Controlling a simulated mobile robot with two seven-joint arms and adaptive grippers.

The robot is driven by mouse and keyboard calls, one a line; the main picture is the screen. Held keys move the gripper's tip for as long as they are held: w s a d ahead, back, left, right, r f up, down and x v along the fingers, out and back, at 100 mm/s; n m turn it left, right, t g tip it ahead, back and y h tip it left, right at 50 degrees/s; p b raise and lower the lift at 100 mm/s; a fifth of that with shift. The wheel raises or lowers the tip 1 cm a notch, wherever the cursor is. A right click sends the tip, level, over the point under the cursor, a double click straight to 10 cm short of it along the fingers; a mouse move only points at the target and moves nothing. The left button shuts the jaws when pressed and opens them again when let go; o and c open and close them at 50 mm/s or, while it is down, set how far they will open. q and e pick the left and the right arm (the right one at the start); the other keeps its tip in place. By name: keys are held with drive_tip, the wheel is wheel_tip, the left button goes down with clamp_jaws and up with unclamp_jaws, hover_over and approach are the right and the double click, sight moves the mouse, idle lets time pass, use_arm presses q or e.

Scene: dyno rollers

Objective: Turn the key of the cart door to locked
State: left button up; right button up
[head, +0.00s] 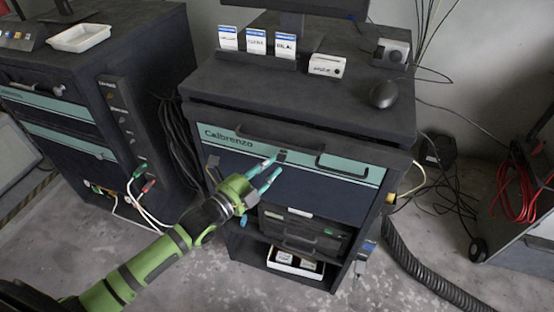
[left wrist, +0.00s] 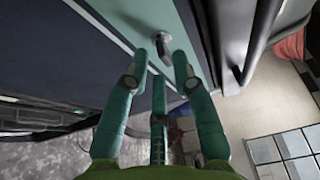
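The cart (head: 300,95) has a teal front panel lettered "Calbrenzo". A small dark key (head: 282,155) sits on the lower part of that panel, near its middle. In the left wrist view the key (left wrist: 162,46) sticks out of a round metal lock on the teal face. My left gripper (head: 272,170) is in front of the panel with its teal fingers pointing at the key. In the left wrist view its fingertips (left wrist: 160,62) are apart, with the key just beyond the gap. I see no clear contact. My right gripper is out of view.
Dark handles (head: 342,168) stand out from the panel on either side of the key. Below are an open shelf with a black device (head: 305,230) and a white tray (head: 295,265). Another cabinet with cables (head: 145,185) stands at the left. A mouse (head: 384,94) lies on the cart top.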

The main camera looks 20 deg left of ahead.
use_arm(q)
drive_tip(key=shift+x, duration=1.2)
drive_tip(key=shift+w+d, duration=0.2)
drive_tip(key=shift+d, duration=0.1)
clamp_jaws()
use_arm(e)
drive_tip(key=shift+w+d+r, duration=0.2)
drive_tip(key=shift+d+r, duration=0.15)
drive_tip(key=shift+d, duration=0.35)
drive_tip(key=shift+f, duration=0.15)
